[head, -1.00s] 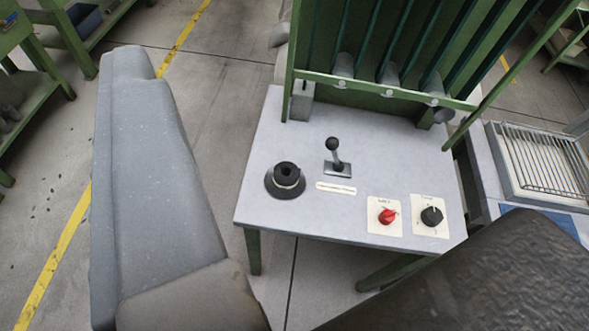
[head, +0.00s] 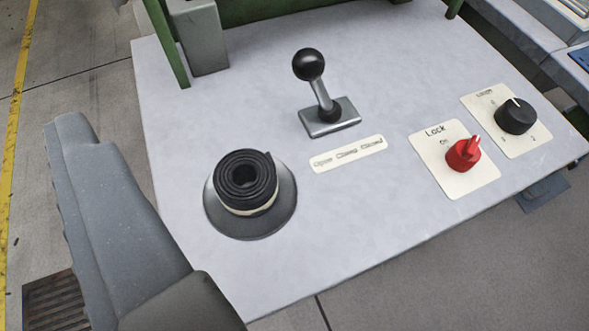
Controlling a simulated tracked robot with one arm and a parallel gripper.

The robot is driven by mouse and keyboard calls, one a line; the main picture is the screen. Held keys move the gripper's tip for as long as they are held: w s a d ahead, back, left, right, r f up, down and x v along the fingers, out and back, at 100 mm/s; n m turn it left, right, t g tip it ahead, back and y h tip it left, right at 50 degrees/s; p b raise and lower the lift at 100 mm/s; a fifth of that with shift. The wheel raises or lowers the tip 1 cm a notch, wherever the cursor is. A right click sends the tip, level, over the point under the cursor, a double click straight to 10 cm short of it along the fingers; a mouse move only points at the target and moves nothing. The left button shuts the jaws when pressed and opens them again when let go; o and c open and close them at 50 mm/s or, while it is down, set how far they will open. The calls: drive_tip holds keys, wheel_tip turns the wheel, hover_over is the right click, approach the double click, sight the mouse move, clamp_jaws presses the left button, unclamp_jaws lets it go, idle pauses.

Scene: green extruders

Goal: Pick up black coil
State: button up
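The black coil (head: 245,182) is a rolled dark strip with a pale band around its lower part. It sits upright on a round dark grey base (head: 255,223) at the left front of a light grey tabletop (head: 330,225). One grey finger of my gripper (head: 115,220) shows at the lower left, apart from the coil and to its left. Nothing touches that finger. The other finger is out of view. My gripper looks open and empty.
A lever with a black ball knob (head: 308,66) stands behind and right of the coil, with a label plate (head: 348,154) before it. A red knob (head: 464,153) and a black knob (head: 516,116) are further right. A grey block (head: 198,37) stands behind.

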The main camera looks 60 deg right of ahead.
sight(250, 205)
drive_tip(key=s+d+f+g+h, duration=0.1)
drive_tip(key=s+f, duration=0.1)
drive_tip(key=f, duration=0.2)
drive_tip(key=s+d+f+m+g+h+p, duration=0.1)
drive_tip(key=s+d+f, duration=0.1)
drive_tip(key=f, duration=0.3)
drive_tip(key=s+d+f+g+h+p, duration=0.1)
drive_tip(key=s+d+f, duration=0.1)
drive_tip(key=f, duration=0.3)
drive_tip(key=shift+s+g+h, duration=0.15)
drive_tip(key=shift+g+h, duration=0.15)
drive_tip(key=shift+d+f, duration=0.1)
drive_tip(key=shift+f, duration=0.1)
drive_tip(key=b+x, duration=0.1)
drive_tip(key=x, duration=0.7)
drive_tip(key=shift+d+b, duration=0.1)
drive_tip(key=shift+b, duration=0.2)
drive_tip(key=shift+w+d+f, duration=0.4)
drive_tip(key=b+x, duration=0.1)
drive_tip(key=x, duration=0.3)
drive_tip(key=shift+s+d+f+b, duration=0.1)
drive_tip(key=shift+f+b, duration=0.05)
drive_tip(key=shift+b, duration=0.15)
drive_tip(key=c, duration=1.1)
